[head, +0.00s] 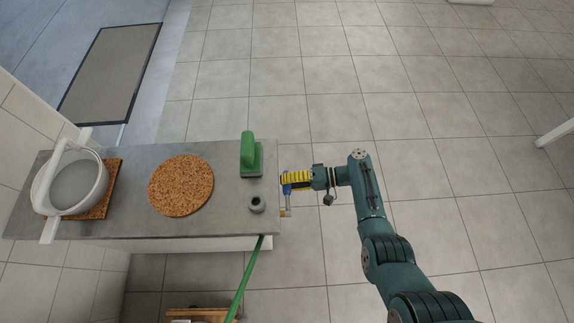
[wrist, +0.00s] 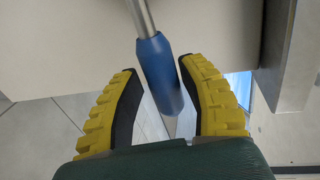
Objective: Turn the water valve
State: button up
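The water valve's lever has a blue grip (wrist: 160,72) on a grey metal rod, seen in the wrist view. In the head view, a small blue part (head: 287,188) shows at the counter's right end, with a brass-coloured piece (head: 287,212) below it. My gripper (wrist: 157,68) has its yellow and black fingers apart, with the blue grip between them. A gap shows beside the left finger; the grip lies close to the right finger, and I cannot tell whether they touch. In the head view my gripper (head: 284,181) is at the counter's right edge. The valve body is mostly hidden.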

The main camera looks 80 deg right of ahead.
jog(key=shift+r, duration=0.1)
jog(key=shift+s+d, duration=0.15)
jog(key=shift+s, duration=0.1)
jog(key=v, duration=1.1)
jog(key=shift+s, duration=0.25)
